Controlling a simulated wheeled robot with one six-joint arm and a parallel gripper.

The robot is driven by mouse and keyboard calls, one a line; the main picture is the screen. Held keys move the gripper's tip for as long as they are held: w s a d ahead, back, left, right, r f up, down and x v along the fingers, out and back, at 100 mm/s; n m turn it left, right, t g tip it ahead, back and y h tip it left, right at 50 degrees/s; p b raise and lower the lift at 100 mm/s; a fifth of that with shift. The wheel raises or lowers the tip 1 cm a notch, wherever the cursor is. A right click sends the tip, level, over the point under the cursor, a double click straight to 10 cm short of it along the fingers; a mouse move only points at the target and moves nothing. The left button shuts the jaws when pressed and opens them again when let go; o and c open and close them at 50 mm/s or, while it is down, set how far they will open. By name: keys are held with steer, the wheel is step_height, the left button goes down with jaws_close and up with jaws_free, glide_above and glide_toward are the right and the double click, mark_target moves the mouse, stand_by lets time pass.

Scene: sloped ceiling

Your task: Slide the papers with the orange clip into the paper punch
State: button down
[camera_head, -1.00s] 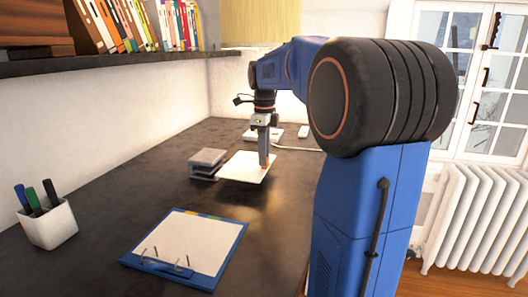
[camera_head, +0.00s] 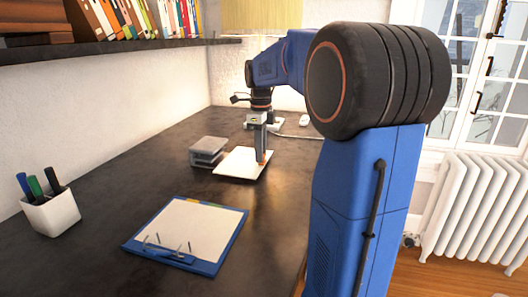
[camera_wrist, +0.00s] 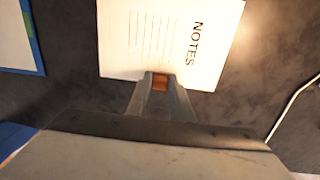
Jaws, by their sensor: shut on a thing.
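The papers (camera_head: 235,165) are a white stack marked NOTES, which fills the upper middle of the wrist view (camera_wrist: 150,40). My gripper (camera_head: 262,157) is shut on the orange clip (camera_wrist: 160,82) at one edge of the stack. The fingers come down from above, and the papers look flat, low over the desk. I cannot tell whether they touch it. The paper punch (camera_head: 208,146) is a grey, layered block just left of the papers in the head view. The papers' left corner lies close to its near side. Whether they touch is unclear. The punch is not in the wrist view.
A blue clipboard (camera_head: 228,249) with white sheets and upright metal prongs lies nearer on the desk (camera_head: 110,200). A white pen cup (camera_head: 53,213) stands at the left by the wall. A white device and cable (camera_head: 297,136) lie behind the gripper.

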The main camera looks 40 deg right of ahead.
steer(key=shift+w+a, duration=0.95)
steer(key=shift+w, duration=0.3)
steer(key=shift+w+a, duration=1)
steer(key=shift+w, duration=0.3)
steer(key=shift+w+a, duration=0.95)
steer(key=shift+w, duration=0.3)
steer(key=c, duration=1.5)
jaws_free()
step_height(320, 180, up, 17)
steer(key=shift+r, duration=0.15)
